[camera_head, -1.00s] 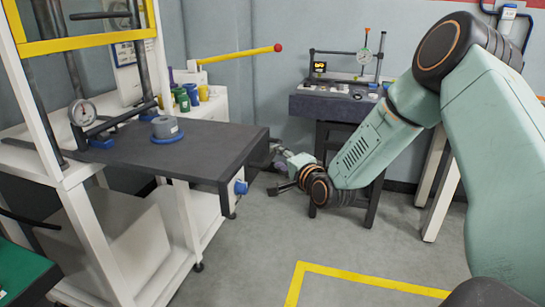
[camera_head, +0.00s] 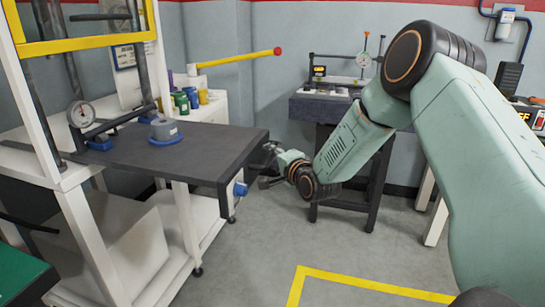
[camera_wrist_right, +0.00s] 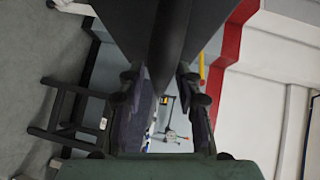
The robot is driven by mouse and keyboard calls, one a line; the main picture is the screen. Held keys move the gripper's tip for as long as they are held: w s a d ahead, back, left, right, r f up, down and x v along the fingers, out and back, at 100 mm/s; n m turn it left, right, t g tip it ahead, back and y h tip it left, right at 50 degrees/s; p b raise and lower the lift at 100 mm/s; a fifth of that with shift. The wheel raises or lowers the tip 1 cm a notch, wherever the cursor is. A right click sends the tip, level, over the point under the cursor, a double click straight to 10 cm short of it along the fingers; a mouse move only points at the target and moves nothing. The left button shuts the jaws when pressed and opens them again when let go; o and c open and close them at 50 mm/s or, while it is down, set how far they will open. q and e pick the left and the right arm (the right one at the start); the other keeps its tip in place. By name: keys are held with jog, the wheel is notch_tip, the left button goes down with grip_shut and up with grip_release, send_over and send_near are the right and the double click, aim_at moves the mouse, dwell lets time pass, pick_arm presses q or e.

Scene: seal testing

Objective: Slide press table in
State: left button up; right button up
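The press table (camera_head: 205,150) is a dark flat slab sticking out to the right from the white press frame (camera_head: 80,205). A grey cylinder with a blue base (camera_head: 164,130) stands on it. A blue knob (camera_head: 240,189) is on its front side. My right gripper (camera_head: 267,165) is at the slab's right end, partly hidden against its dark edge; I cannot tell whether they touch. In the right wrist view the gripper's fingers (camera_wrist_right: 160,100) are spread, with a dark slab-like surface (camera_wrist_right: 165,25) just beyond and partly between them. My left gripper is not in view.
A dial gauge (camera_head: 80,114) stands at the slab's left. A yellow lever with a red end (camera_head: 240,58) and several coloured bottles (camera_head: 185,98) are behind. A dark bench (camera_head: 320,108) stands behind my right arm. The floor (camera_head: 270,235) in front is clear, with yellow tape.

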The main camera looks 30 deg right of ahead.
grip_shut()
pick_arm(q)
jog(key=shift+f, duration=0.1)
pick_arm(e)
jog(key=shift+w+a, duration=0.1)
jog(key=shift+a, duration=0.05)
dwell(0.4)
